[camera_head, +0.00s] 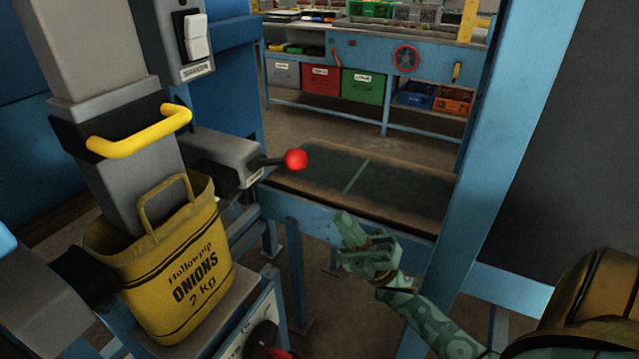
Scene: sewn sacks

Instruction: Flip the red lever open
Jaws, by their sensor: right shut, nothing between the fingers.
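The red lever (295,159) has a round red knob on a short dark shaft. The shaft sticks out to the right from a grey box (222,150) on the sack machine. My right gripper (352,247), green and patterned, is below and to the right of the knob, apart from it. It is shut and empty. My left gripper is not in view.
A yellow onion sack (185,262) hangs around the grey spout, under a yellow handle (140,134). A white switch (195,36) is above. A conveyor belt (400,190) lies behind the gripper, and a blue post (500,150) stands right.

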